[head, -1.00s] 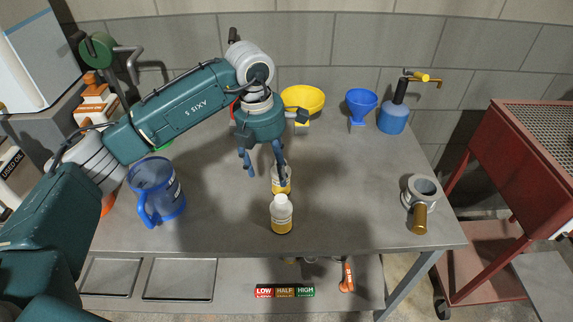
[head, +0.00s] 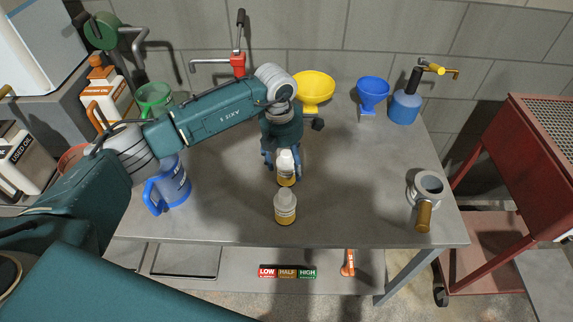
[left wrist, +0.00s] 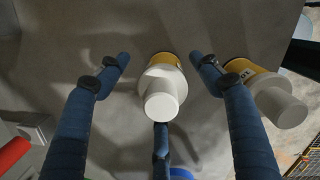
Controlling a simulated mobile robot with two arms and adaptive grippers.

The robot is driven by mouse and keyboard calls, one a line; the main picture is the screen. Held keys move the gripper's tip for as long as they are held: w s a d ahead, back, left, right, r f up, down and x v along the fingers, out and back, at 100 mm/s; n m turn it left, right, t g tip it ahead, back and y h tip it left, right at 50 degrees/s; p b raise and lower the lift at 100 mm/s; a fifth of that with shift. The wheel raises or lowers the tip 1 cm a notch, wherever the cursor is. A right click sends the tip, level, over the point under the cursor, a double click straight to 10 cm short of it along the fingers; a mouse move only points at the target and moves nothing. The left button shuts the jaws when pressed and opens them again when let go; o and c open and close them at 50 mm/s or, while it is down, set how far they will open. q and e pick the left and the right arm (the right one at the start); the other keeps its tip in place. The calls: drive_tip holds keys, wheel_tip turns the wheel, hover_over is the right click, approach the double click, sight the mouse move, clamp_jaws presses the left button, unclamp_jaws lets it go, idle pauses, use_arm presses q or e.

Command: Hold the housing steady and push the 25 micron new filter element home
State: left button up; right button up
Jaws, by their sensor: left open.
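My left gripper (head: 283,170) is open over the table, its blue fingers around a small white-capped bottle (head: 286,180) with a yellow lower part. In the left wrist view the fingers (left wrist: 160,62) stand apart on both sides of this bottle (left wrist: 161,92), with a gap on each side. A second similar bottle (head: 285,208) stands nearer the front edge; it also shows at the right of the left wrist view (left wrist: 276,98). A grey metal cup-like body (head: 428,184) with a brass-coloured cylinder stands at the table's right. I cannot identify a filter element. My right gripper is not in view.
A blue jug (head: 170,188) stands left of the gripper. Yellow (head: 313,88) and blue (head: 373,92) funnels and a blue torch (head: 404,107) stand at the back. The grey table (head: 350,200) is clear between the bottles and the metal body. A red cart (head: 515,165) is at right.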

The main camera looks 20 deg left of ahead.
use_arm(q)
drive_tip(key=shift+f, duration=0.95)
drive_tip(key=c, duration=1.3)
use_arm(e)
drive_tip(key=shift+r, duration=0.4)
use_arm(q)
drive_tip(key=shift+o, duration=0.2)
